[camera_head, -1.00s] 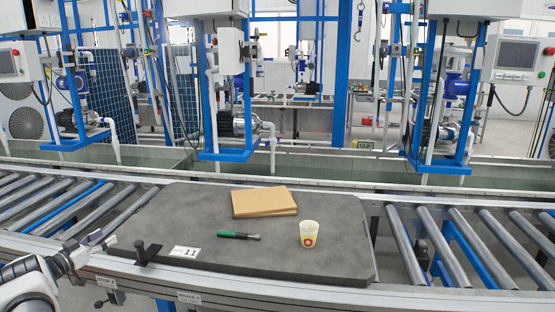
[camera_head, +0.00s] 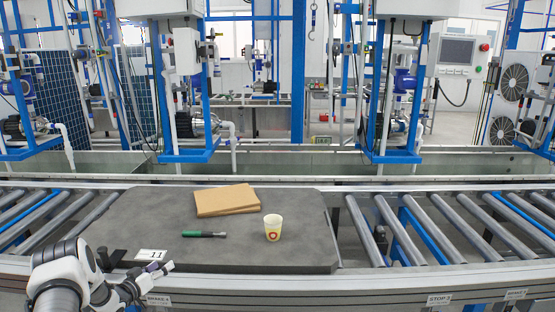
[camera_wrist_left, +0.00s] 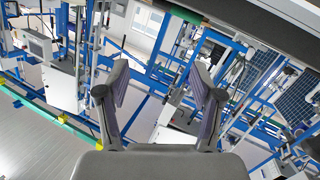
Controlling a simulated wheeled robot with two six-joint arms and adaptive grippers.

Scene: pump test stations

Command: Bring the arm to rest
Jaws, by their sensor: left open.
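My left gripper (camera_head: 157,272) comes in from the lower left in the head view, low over the front edge of the grey board (camera_head: 290,255). In the left wrist view my left gripper (camera_wrist_left: 158,90) is open, with its two fingers apart and nothing between them. The wrist view looks past the fingers at frames and panels in the background. My right gripper is in neither view.
On the board lie brown cardboard (camera_head: 227,200), a green-handled tool (camera_head: 203,234), a paper cup (camera_head: 273,228) and a number card (camera_head: 150,256). A dark clamp (camera_head: 110,258) sits at its front left. Roller conveyors (camera_head: 440,235) flank the board. Pump stations stand behind.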

